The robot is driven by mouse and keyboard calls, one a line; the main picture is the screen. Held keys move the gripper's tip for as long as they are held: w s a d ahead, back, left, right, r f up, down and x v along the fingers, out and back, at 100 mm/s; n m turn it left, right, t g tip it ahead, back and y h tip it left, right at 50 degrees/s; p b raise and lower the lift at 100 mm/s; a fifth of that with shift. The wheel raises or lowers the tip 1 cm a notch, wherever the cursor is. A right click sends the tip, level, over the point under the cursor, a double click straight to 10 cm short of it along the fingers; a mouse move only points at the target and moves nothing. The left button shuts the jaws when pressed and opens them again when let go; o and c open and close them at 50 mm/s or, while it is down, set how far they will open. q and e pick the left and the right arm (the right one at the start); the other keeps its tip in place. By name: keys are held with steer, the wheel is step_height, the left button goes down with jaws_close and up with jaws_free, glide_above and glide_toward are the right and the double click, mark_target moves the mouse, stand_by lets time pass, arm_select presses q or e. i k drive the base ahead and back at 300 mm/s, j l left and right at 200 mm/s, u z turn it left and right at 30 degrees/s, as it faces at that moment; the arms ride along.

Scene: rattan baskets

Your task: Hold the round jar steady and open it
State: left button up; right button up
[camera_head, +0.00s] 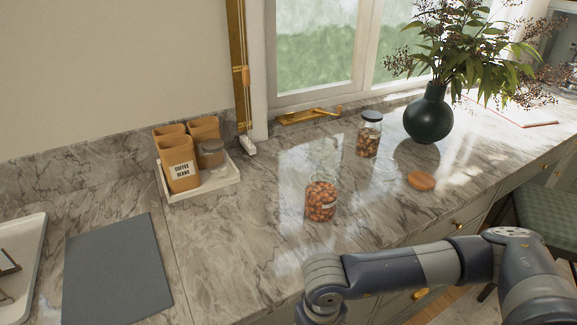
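A clear glass jar of reddish-brown nuts (321,203) stands upright near the middle of the marble counter. Clear glass shows just above and behind it, and I cannot tell whether that is its lid or another vessel. A second glass jar with a dark lid (369,135) stands upright farther back, holding brown pieces. I cannot tell which of these is the round jar. My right arm reaches in from the lower right, in front of the counter edge, and its gripper is beyond the bottom of the picture. My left gripper is not in view.
A round wooden lid (421,181) lies right of the jars, close to faint clear glass. A dark green vase (428,117) with leafy branches stands behind. A white tray (226,185) with canisters, a grey mat (117,270) and a white tray (24,262) are left. Counter between is clear.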

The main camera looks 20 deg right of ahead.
mark_target(321, 194)
steer(key=l+u, duration=0.25)
steer(key=l, duration=0.15)
steer(key=k+l+u, duration=0.1)
steer(key=l+u, duration=0.4)
steer(key=l, duration=0.25)
steer(key=k+l+u, duration=0.35)
steer(key=l+u, duration=0.15)
steer(key=l, duration=0.15)
steer(key=k+l, duration=0.2)
steer(key=l, duration=0.2)
steer(key=k+l, duration=0.25)
steer(key=l, duration=0.2)
steer(key=k+l+u, duration=0.1)
steer(key=l, duration=0.3)
steer(key=k+l, duration=0.35)
steer(key=l+u, duration=0.05)
steer(key=l, duration=0.05)
